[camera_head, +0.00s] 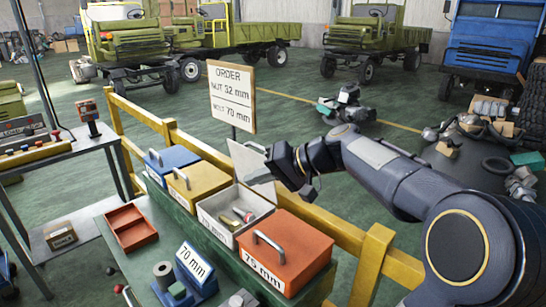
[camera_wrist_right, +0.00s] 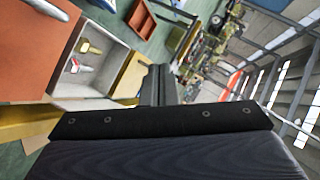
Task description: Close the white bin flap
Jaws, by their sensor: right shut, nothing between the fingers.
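The white bin (camera_head: 210,222) stands between the yellow and orange bins, with several bolts inside. Its white flap (camera_head: 250,164) is open, raised steeply at the bin's back side. My right gripper (camera_head: 274,160) is shut and empty beside the flap's upper right edge. I cannot tell whether it touches the flap. In the right wrist view the open white bin (camera_wrist_right: 118,72) lies left of my shut fingers (camera_wrist_right: 158,85), with bolts inside. The flap is not clearly made out there. My left gripper is not in view.
The orange bin (camera_head: 300,240), yellow bin (camera_head: 196,180) and blue bin (camera_head: 172,158) have shut lids. A yellow rail (camera_head: 345,238) runs behind them. The order sign (camera_head: 232,95) stands behind the bins. A red tray (camera_head: 130,226) and a 70 mm sign (camera_head: 195,265) sit in front.

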